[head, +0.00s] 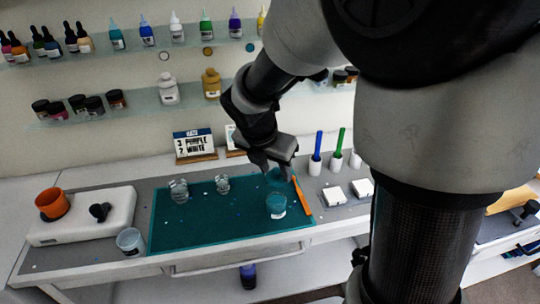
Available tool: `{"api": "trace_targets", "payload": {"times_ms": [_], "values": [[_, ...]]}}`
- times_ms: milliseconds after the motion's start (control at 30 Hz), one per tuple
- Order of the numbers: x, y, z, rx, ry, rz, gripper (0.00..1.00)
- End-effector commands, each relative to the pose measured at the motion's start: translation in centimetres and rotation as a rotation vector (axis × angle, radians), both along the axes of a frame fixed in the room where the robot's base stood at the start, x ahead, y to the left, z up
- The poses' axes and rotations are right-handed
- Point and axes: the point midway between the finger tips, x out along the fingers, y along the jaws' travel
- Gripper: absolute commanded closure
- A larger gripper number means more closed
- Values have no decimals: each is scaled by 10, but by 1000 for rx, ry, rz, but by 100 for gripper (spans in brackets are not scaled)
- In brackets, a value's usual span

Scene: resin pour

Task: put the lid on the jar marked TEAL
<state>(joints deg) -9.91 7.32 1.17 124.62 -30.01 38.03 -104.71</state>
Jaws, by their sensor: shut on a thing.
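A small jar (276,206) with teal contents and a white label stands at the right side of the green mat (215,232). The label is too small to read. My gripper (270,170) is above the mat, behind the jar in the picture and apart from it. It is shut on a small, teal-looking piece (278,176), which seems to be the lid. Its outline is hard to make out against the mat, and the fingers cover part of it.
Two clear glass jars (179,191) (222,184) stand on the mat's left half. An orange stick (302,195) lies at its right edge. Blue and green-handled tools (317,150) (339,146) stand right.

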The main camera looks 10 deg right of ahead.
Motion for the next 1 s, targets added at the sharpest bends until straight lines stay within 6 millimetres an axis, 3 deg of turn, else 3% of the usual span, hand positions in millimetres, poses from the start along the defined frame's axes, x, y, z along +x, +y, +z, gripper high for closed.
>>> {"api": "trace_targets", "payload": {"times_ms": [267,1000], "values": [[-2,0,-7,1,0,0,90],[-2,0,-63,0,0,0,90]]}}
